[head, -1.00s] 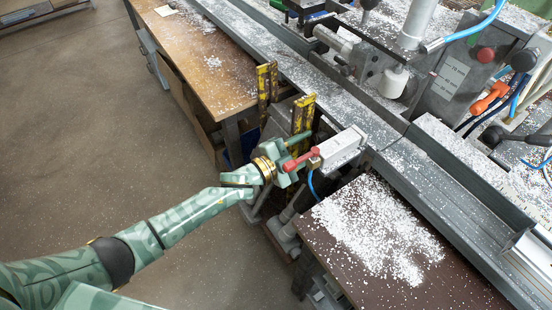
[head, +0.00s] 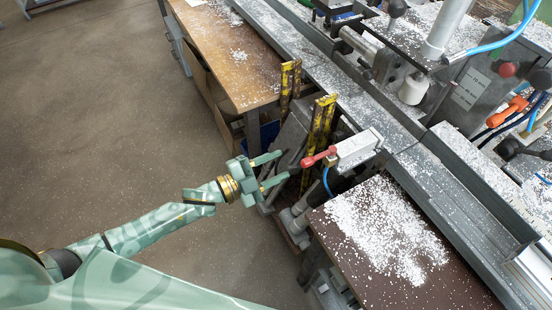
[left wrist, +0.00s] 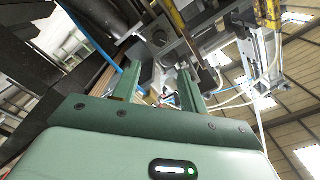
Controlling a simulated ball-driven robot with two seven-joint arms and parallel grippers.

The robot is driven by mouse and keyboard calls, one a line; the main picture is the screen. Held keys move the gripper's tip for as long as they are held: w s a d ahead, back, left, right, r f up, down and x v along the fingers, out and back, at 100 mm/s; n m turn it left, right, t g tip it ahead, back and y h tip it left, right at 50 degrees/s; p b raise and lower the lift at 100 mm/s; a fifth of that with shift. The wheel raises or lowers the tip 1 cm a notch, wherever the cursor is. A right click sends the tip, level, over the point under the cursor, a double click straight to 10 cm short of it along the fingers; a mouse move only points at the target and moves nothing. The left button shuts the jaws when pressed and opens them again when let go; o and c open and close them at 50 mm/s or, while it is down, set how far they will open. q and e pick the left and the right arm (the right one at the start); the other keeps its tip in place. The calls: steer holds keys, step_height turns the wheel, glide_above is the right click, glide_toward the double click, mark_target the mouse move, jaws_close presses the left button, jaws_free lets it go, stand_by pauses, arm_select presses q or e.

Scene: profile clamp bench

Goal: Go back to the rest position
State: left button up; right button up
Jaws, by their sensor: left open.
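My left gripper (head: 276,171) is open and empty in the head view, its two fingers spread and pointing right. It is in the air to the left of the red clamp lever (head: 318,156), with a gap between them. The lever sits on the light grey clamp block (head: 358,149) at the near edge of the profile rail. In the left wrist view, my left gripper's two fingers (left wrist: 158,92) stand apart with nothing held between them. My right gripper is not in view.
A wooden bench (head: 235,62) with white chips stands at the back left. Yellow posts (head: 318,132) rise just beyond the gripper. A brown board (head: 390,240) covered in chips lies at the front right. The floor (head: 110,110) at left is clear.

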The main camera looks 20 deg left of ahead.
arm_select(q)
steer(key=a+f+n+g+y, duration=0.1)
steer(key=a+f+n+y, duration=0.25)
steer(key=a+f, duration=0.35)
steer(key=a+f+n+y, duration=0.3)
steer(key=a+f+y, duration=0.15)
steer(key=f, duration=0.55)
steer(key=s+a+f+n+g+y, duration=0.3)
steer(key=s+a+f, duration=0.1)
steer(key=s+f, duration=0.45)
steer(key=s+a+f+n+g+y, duration=0.1)
steer(key=s+a+f+n+g, duration=0.15)
steer(key=s+f, duration=0.55)
steer(key=s+d+f+n+g, duration=0.1)
steer(key=s+g, duration=0.1)
steer(key=s, duration=0.7)
steer(key=s+d+f+n+g, duration=0.1)
steer(key=s+d+f+g, duration=0.1)
steer(key=s, duration=0.8)
steer(key=s+d+f+n+g, duration=0.1)
steer(key=s+f+g, duration=0.1)
steer(key=s, duration=0.8)
steer(key=shift+s+d+f+y, duration=0.15)
steer(key=shift+s+d+y, duration=0.1)
steer(key=shift+d+y, duration=0.15)
steer(key=shift+c, duration=0.7)
steer(key=shift+w, duration=0.1)
